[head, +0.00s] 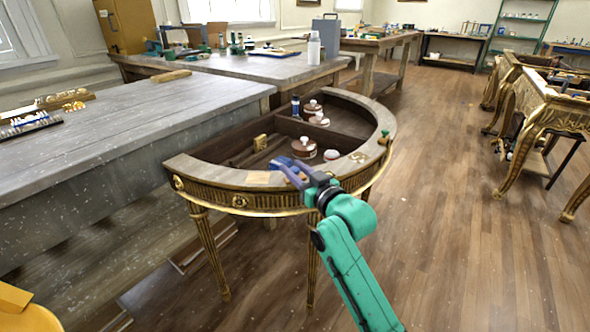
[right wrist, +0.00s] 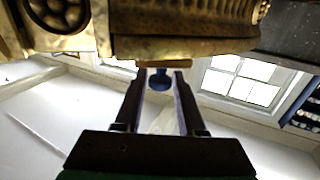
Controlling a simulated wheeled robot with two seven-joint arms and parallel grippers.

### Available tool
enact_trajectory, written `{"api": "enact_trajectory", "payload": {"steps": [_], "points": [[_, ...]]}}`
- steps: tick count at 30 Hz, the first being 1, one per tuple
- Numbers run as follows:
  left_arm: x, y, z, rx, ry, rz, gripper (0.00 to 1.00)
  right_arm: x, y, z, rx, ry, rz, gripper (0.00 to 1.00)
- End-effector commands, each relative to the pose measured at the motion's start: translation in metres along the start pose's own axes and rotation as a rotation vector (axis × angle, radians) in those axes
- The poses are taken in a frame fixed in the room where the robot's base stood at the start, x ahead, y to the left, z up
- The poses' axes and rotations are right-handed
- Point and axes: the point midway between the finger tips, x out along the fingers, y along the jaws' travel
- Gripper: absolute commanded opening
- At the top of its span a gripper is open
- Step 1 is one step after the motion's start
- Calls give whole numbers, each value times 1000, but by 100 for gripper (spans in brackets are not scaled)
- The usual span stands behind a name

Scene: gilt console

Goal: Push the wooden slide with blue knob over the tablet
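The half-round gilt console (head: 215,176) stands in the middle of the head view. A pale tan patch (head: 264,179), perhaps the tablet, is set in its front rim. My right gripper (head: 288,170) is at the rim just right of this patch. In the right wrist view, the blue knob (right wrist: 160,82) shows between the two spread fingertips, under the edge of a thin wooden slide (right wrist: 165,64). Whether the fingers touch the knob cannot be told. My left gripper is not in view.
Inside the console are lidded round boxes (head: 304,148), a dark bottle (head: 295,106) and a small brass block (head: 260,142). A green knob (head: 385,134) sits on the right rim. A grey bench (head: 110,130) stands close at left; open floor (head: 450,230) lies right.

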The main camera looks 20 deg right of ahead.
Motion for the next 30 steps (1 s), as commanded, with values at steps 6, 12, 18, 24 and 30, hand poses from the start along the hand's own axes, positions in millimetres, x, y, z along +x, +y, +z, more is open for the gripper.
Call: {"api": "enact_trajectory", "payload": {"steps": [6,12,18,24,30], "points": [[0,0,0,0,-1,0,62,0,0,0,0,0,0,0],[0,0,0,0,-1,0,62,0,0,0,0,0,0,0],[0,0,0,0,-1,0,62,0,0,0,0,-1,0,0],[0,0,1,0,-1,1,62,0,0,1,0,-1,0,0],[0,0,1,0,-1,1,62,0,0,1,0,-2,0,0]]}}
